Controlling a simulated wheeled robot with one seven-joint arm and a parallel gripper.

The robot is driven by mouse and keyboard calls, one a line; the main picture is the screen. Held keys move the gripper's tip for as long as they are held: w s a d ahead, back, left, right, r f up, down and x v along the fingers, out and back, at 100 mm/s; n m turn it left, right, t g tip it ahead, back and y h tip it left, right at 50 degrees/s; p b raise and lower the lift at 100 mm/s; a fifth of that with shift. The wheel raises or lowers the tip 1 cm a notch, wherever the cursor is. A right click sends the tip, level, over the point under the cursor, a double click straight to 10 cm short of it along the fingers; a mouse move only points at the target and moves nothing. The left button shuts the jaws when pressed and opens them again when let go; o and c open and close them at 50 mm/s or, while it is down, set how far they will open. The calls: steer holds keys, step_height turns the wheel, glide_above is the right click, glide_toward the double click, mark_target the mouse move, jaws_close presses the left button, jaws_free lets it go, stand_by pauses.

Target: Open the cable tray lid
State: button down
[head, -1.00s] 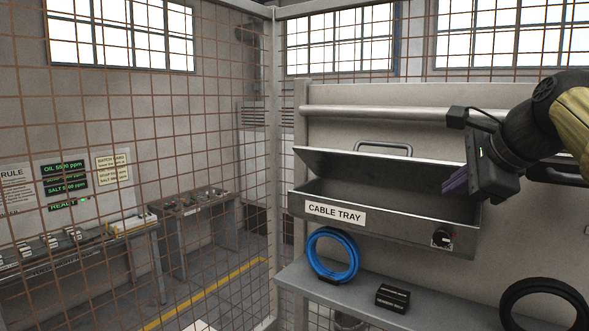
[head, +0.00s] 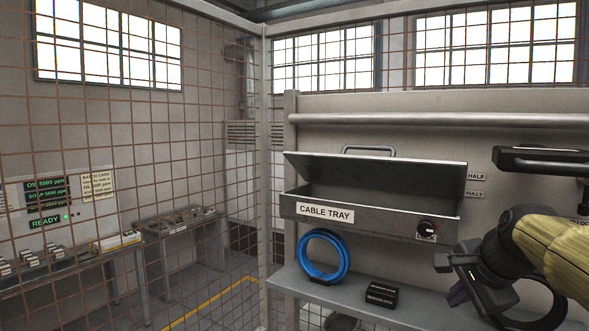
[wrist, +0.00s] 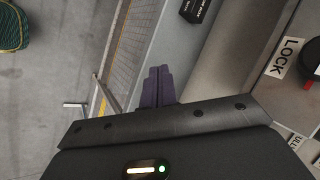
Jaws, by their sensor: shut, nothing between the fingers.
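The grey cable tray (head: 372,216) hangs on the back panel with a "CABLE TRAY" label on its front. Its lid (head: 400,168) stands raised and tilted, with a dark gap between it and the tray front. A handle (head: 368,150) shows behind the lid's upper edge. The lock knob (head: 427,228) sits at the tray's front right; it also shows at the right edge of the wrist view (wrist: 313,55). My gripper (head: 458,294) is below and right of the tray, apart from the lid. Its purple fingers are together and empty in the wrist view (wrist: 157,86).
Below the tray, a shelf (head: 345,297) holds a blue cable coil (head: 322,256) and a black block (head: 385,294). A black coil (head: 545,312) is partly behind my arm. "HALF" (head: 476,176) and "FULLY" (head: 475,194) labels are right of the lid. Wire mesh (head: 190,150) stands left.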

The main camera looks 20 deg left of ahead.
steer(key=s+d+f+n+g+h+b, duration=0.1)
steer(key=s+d+f+n+b, duration=0.15)
steer(key=f, duration=0.65)
steer(key=s+d+f+n+h+b, duration=0.1)
steer(key=s+d+f+n, duration=0.15)
steer(key=f, duration=0.65)
steer(key=s+d+f+n+g+b, duration=0.1)
steer(key=s+d+f+n+b, duration=0.1)
steer(key=s+f, duration=0.5)
steer(key=s+d+f+n+g+h+b, duration=0.1)
steer(key=s+f+n, duration=0.3)
steer(key=s+f, duration=0.4)
step_height(320, 180, down, 4)
steer(key=shift+s+d+r+g+b, duration=0.15)
steer(key=shift+d+g+b, duration=0.2)
steer(key=shift+b, duration=0.35)
